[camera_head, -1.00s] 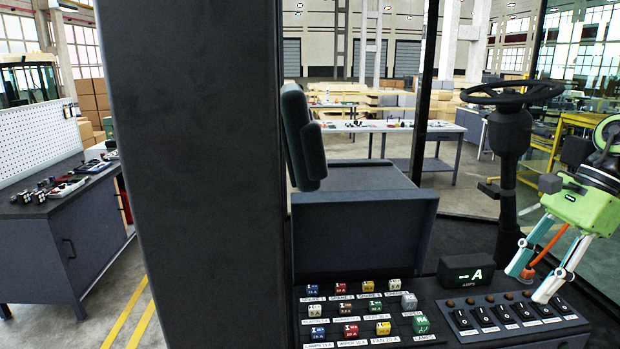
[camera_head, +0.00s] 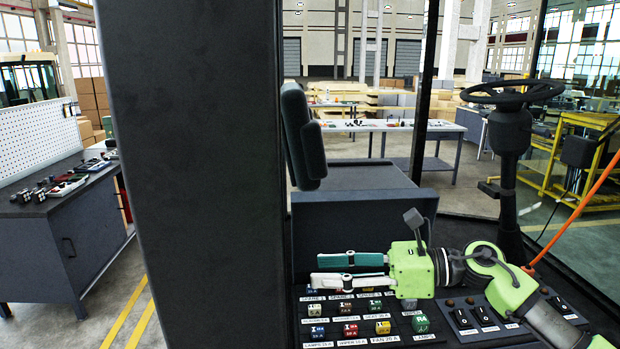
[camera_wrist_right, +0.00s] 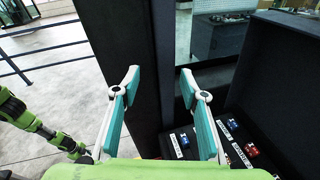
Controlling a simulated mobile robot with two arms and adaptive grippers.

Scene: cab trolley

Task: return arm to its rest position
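My right gripper (camera_head: 320,271) is level above the fuse panel, its two teal-and-white fingers pointing left. In the right wrist view the same gripper (camera_wrist_right: 160,84) is open, with nothing between its fingers. My right arm (camera_head: 490,275) reaches in from the lower right, over the switch panel, and hides the amps display and some of the switches. My left gripper is not in the head view. A green and black arm, apparently mine, shows at the left of the wrist view, but no gripper can be made out on it.
Below the gripper is the fuse panel (camera_head: 404,338) with several coloured fuses. The black switch panel (camera_head: 462,331) is to its right. A dark pillar (camera_head: 195,180) stands close left of the fingers. The seat (camera_head: 360,215) is behind, and the steering wheel (camera_head: 512,92) is at the back right.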

